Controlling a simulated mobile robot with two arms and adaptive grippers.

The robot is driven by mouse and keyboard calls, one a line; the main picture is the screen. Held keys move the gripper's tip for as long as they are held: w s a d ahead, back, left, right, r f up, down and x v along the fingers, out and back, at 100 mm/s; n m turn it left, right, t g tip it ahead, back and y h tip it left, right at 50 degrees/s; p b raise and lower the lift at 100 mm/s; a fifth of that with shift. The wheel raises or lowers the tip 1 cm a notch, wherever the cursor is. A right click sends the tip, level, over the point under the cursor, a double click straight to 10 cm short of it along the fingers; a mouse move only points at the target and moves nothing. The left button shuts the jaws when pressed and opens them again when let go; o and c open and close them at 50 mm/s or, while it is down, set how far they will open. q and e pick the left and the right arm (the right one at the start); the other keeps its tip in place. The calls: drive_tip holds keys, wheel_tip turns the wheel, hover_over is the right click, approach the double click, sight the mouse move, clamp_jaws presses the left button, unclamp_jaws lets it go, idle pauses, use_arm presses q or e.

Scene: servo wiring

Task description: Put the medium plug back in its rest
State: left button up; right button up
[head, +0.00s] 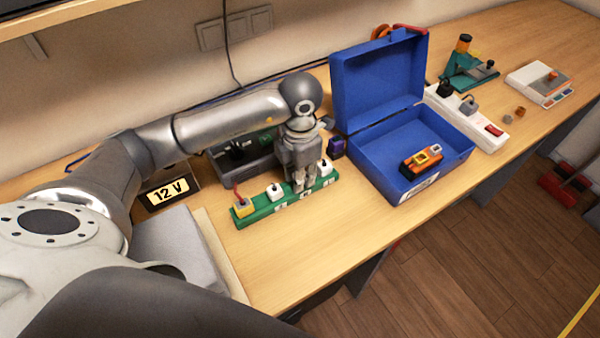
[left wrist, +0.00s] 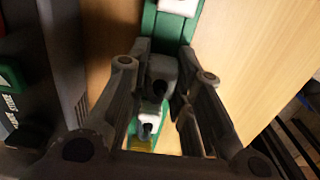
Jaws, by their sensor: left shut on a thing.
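The green rest strip (head: 258,212) lies on the wooden table and has several labelled places along it. My left gripper (head: 303,186) points down over the strip, between two white plugs (head: 275,191) (head: 325,167). In the left wrist view, its fingers (left wrist: 163,92) are shut on a dark grey plug (left wrist: 161,78), which I take as the medium plug. The head view hides this plug behind the fingers. I cannot tell whether it is seated in the strip or just above it. My right gripper is not in view.
A yellow plug (head: 243,207) with a red lead is at the strip's left end. An open blue box (head: 372,152) holding an orange block (head: 421,161) stands to the right. A grey device (head: 240,160) is behind the strip. The table in front is clear.

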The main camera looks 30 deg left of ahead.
use_arm(q)
drive_tip(key=shift+f, duration=0.4)
drive_tip(key=o, duration=0.9)
wheel_tip(320, 180, up, 12)
idle(0.5)
